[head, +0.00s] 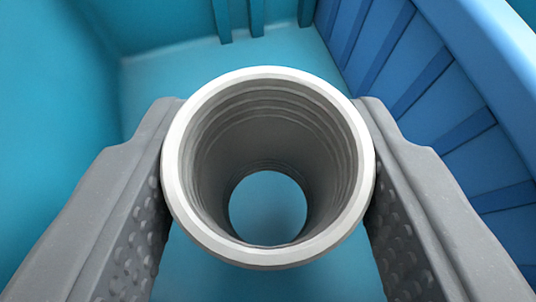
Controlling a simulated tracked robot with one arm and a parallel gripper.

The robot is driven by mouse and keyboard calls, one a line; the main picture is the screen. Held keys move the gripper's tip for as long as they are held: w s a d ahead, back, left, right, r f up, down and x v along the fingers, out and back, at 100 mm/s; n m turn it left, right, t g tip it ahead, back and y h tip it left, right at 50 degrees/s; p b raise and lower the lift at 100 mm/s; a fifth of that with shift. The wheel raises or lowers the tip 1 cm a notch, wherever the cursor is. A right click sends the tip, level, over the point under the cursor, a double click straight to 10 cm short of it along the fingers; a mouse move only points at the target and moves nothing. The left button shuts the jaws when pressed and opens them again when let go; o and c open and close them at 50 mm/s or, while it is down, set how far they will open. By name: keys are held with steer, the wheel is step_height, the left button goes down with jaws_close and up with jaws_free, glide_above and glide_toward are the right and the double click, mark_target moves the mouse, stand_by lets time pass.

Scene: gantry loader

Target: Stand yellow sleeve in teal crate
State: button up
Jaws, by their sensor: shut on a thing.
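A white-grey sleeve (268,255), not yellow in this view, sits between the two grey fingers of my gripper (268,110). It is a hollow tube with a smooth pale rim and a ridged inside, and I look down through its open top. My gripper is shut on it, one finger on each side. The sleeve appears upright, over the floor of a teal crate (60,130). Teal shows through its bore. Its lower end is hidden, so I cannot tell whether it touches the crate floor.
A blue ribbed wall (430,90) with a thick light-blue rim (490,50) runs along the right side, close to my right finger. The teal wall is on the left, and short upright ribs (257,15) stand at the back. Bare teal floor (200,70) shows behind the sleeve.

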steer(key=shift+s+f, duration=0.2)
steer(key=shift+f, duration=0.1)
steer(key=o, duration=1.2)
steer(key=shift+o, duration=0.2)
steer(key=shift+s+a+f, duration=0.1)
steer(key=shift+f, duration=0.05)
steer(key=shift+r, duration=0.45)
steer(key=p+v, duration=0.2)
steer(key=v, duration=0.3)
steer(key=r+p+v, duration=0.1)
steer(key=p+v, duration=0.1)
steer(key=v, duration=0.3)
steer(key=shift+s+r, duration=0.1)
steer(key=shift+s+r+p, duration=0.25)
steer(key=shift+s+p, duration=0.1)
steer(key=shift+s, duration=0.25)
